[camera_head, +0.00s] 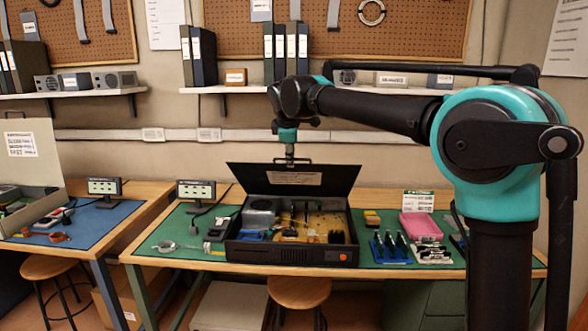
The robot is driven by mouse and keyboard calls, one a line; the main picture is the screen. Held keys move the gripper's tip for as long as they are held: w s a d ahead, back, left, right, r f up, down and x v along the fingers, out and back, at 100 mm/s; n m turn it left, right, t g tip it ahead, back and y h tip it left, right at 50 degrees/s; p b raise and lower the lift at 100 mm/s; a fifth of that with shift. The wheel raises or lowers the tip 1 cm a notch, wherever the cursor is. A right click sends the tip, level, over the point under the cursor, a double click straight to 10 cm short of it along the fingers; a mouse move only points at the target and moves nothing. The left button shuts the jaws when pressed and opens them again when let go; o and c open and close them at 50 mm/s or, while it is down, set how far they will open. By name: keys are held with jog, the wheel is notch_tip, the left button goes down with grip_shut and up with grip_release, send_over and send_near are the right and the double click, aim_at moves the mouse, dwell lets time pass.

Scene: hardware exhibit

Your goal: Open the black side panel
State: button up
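The black panel (245,177) stands raised and tilted at the back of a black case (280,255) on the green mat, with a pale label near its top middle. The case is open at the top, and its inside shows circuit parts, a grey block and blue and yellow pieces. My gripper (290,155) is at the panel's top edge, by a small dark handle (309,161). It is too small to tell whether its fingers are shut on the handle or only beside it.
Left of the case lie cables, small tools and a small display (196,190). Right of it are blue-handled tools (390,248), a pink tray (421,226) and batteries. A shelf (230,89) with binders runs behind. Stools stand below the workbench.

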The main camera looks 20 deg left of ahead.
jog(key=shift+s+d+f+t, duration=0.15)
jog(key=shift+s+f+t, duration=0.15)
jog(key=shift+s+f, duration=0.35)
jog(key=shift+s+d+f+t, duration=0.15)
jog(key=shift+s+f+t, duration=0.15)
jog(key=shift+s+f, duration=0.3)
jog(key=shift+w, duration=0.1)
jog(key=v, duration=2)
jog(key=shift+s+d+f, duration=0.25)
jog(key=shift+d, duration=0.1)
dwell(0.5)
